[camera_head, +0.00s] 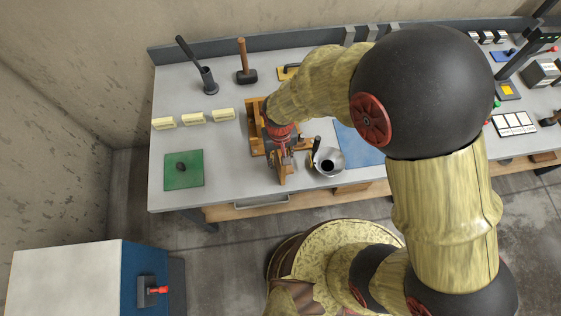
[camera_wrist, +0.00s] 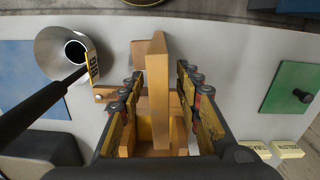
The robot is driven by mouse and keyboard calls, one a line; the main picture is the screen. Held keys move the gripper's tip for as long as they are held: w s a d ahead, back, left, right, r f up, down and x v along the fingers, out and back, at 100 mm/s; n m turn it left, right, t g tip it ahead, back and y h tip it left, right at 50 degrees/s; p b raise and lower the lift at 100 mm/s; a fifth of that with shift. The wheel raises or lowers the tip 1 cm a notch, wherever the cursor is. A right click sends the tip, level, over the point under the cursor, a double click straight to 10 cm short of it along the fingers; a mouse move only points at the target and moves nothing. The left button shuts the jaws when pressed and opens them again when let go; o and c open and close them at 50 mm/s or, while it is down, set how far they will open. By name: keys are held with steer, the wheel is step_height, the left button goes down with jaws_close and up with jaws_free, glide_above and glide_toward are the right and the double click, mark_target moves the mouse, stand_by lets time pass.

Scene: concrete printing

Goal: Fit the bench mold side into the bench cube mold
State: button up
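My gripper (camera_wrist: 159,73) is low over the bench, its two fingers spread on either side of an upright orange board, which I take to be the bench mold side (camera_wrist: 157,63). Narrow gaps seem to show between the board and both fingers. In the head view the board (camera_head: 282,176) shows below my gripper (camera_head: 281,152), pointing toward the bench's front edge. The orange bench cube mold (camera_head: 256,137) is just behind and left of it, partly hidden by my arm. More orange mold parts (camera_wrist: 147,130) show between the fingers; how the board meets them is hidden.
A metal funnel or bowl (camera_head: 328,161) stands close right of my gripper, with a blue mat (camera_head: 358,147) behind it. A green mat (camera_head: 183,170), several cream blocks (camera_head: 194,118), a mallet (camera_head: 244,64) and a dark cup with a rod (camera_head: 209,81) are left. Bare bench lies between.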

steer(key=shift+f, duration=0.3)
steer(key=shift+f, duration=0.2)
steer(key=shift+c, duration=0.9)
jaws_close()
